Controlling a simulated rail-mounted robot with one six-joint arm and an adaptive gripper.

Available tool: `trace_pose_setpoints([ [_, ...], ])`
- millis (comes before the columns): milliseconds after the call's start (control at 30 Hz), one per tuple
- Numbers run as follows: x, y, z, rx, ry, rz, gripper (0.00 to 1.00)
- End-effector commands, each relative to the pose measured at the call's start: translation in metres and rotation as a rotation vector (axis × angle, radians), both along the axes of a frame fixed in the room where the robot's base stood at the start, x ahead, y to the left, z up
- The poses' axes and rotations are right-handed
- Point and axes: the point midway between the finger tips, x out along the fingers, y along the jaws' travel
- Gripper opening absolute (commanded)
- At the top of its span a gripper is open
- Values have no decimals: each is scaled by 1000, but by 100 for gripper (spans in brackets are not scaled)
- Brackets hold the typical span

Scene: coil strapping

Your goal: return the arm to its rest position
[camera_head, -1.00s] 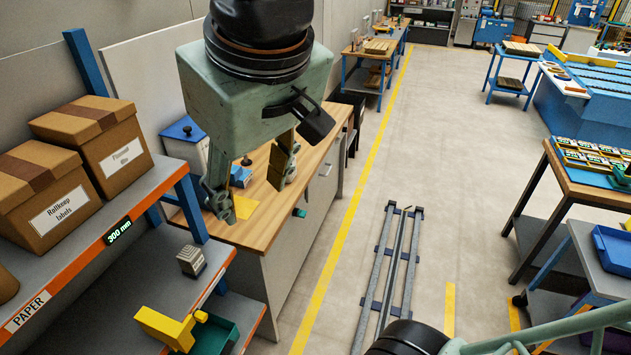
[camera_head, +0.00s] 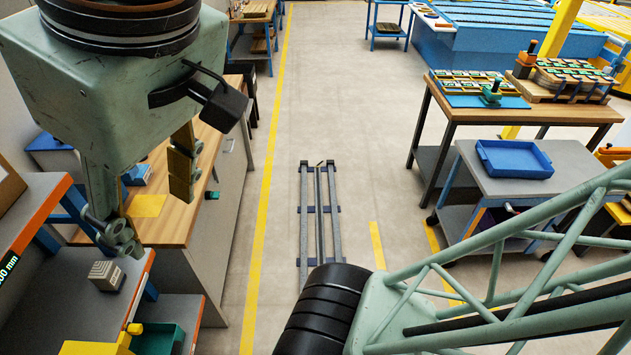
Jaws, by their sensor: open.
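My gripper (camera_head: 158,205) hangs at the left of the view, with its two fingers apart and nothing between them. It is in the air, in front of the wooden-topped workbench and above the grey shelf at the lower left. My green lattice arm link (camera_head: 500,270) and its black joint (camera_head: 322,312) cross the lower right. The joints between this link and the gripper are outside the picture.
The shelf (camera_head: 45,290) holds a small grey block (camera_head: 106,275). The workbench (camera_head: 210,150) carries a yellow sheet (camera_head: 147,206). Floor rails (camera_head: 320,215) lie mid-aisle. At right stand a table with trays (camera_head: 530,112) and a cart with a blue tray (camera_head: 514,160).

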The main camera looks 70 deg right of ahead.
Motion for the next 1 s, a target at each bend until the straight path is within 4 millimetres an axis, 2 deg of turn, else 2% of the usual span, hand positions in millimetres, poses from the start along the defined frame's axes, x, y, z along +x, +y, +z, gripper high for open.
trace_pose_setpoints([
  [267, -2, 0, -20, -1, 1, 0, 46],
  [1000, -2, 0, -108, 0, 1, -1, 46],
])
